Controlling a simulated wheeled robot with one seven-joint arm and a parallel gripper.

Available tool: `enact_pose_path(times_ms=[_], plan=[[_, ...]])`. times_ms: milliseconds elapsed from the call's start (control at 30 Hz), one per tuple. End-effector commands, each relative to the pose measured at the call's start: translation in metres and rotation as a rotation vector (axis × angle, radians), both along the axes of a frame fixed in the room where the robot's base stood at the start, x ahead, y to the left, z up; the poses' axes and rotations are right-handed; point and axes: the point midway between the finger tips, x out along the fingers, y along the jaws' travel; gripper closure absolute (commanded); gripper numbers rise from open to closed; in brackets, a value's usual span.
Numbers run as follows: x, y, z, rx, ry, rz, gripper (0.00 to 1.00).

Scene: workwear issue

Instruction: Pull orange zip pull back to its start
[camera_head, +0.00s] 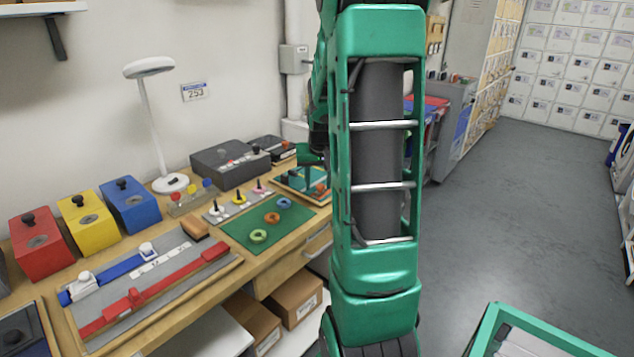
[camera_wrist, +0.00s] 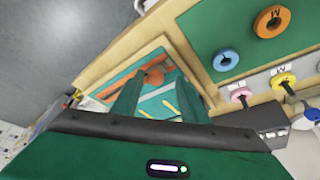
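A framed teal board (camera_head: 290,183) lies at the far right end of the workbench, with an orange piece (camera_head: 320,188) on it that looks like the orange zip pull. In the wrist view the orange piece (camera_wrist: 146,80) lies across the board near my fingertips, partly hidden by them. Pale and yellow strips also show on the board. My gripper (camera_wrist: 160,78) points down at the board, its two green fingers apart. In the head view my gripper (camera_head: 312,162) is above the board, largely hidden by my arm. I cannot tell whether a finger touches the orange piece.
A green mat (camera_head: 245,232) with several coloured rings lies beside the board; pegs (camera_head: 238,197) stand behind it. A grey box (camera_head: 230,165), a lamp (camera_head: 147,110) and red and blue slider tracks (camera_head: 130,310) are further left. Open floor (camera_head: 480,210) lies to the right.

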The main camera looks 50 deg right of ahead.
Motion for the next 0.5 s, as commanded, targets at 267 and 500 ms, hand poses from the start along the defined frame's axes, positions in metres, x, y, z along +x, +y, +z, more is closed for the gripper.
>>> enact_pose_path(times_ms=[267,500], plan=[[-0.003,0.000,0.009,-0.003,-0.001,-0.003,0.60],[-0.014,0.012,0.048,-0.004,-0.003,-0.003,0.60]])
